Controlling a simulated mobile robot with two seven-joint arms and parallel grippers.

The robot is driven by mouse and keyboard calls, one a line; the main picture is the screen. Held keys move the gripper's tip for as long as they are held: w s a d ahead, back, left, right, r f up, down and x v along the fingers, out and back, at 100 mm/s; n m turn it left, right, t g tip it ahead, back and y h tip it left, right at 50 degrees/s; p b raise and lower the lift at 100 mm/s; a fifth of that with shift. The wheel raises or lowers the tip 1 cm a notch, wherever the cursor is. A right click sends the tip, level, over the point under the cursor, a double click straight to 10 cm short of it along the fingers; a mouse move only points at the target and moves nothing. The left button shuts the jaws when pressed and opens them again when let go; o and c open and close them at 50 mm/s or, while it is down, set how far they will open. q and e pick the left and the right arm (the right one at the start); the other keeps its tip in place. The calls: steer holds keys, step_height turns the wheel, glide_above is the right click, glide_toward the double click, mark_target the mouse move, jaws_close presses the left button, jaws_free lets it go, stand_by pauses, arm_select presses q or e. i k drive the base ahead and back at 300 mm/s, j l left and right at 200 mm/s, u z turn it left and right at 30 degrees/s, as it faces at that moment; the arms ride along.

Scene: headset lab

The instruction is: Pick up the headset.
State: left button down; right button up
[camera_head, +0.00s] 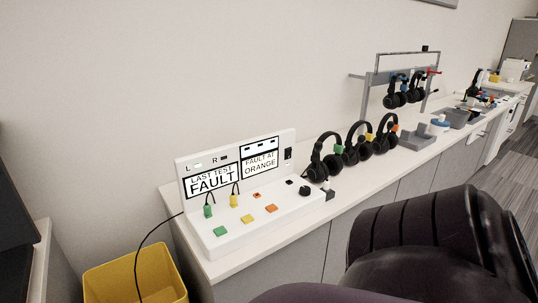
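Three black headsets stand in a row on the white bench: one with a green tag (315,168), one with a yellow tag (351,149), and one with an orange tag (380,143). Two more black headsets hang from a grey rack behind them, the left one (391,99) by a blue piece and the right one (413,94) near a red piece. I cannot tell which headset the task means. Neither of my grippers shows in the head view.
A white test panel (219,245) reads "LAST TEST FAULT" and "FAULT AT ORANGE", with coloured buttons and plugs. A yellow bin (110,283) stands at the lower left. Grey trays (416,139) sit farther along the bench. A large dark ribbed shape hides the lower right.

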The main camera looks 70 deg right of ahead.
mark_target(382, 142)
steer(key=z, duration=2.5)
steer(key=i+l+u, duration=0.15)
steer(key=u, duration=0.3)
steer(key=i+l+u, duration=0.1)
steer(key=l+u, duration=0.15)
steer(key=u, duration=0.15)
steer(key=i+l+u, duration=0.15)
steer(key=l, duration=0.25)
steer(key=l+u, duration=0.2)
steer(key=l, duration=0.25)
steer(key=i+l, duration=0.1)
steer(key=l, duration=0.35)
steer(key=i+l+u, duration=0.1)
steer(key=l, duration=0.35)
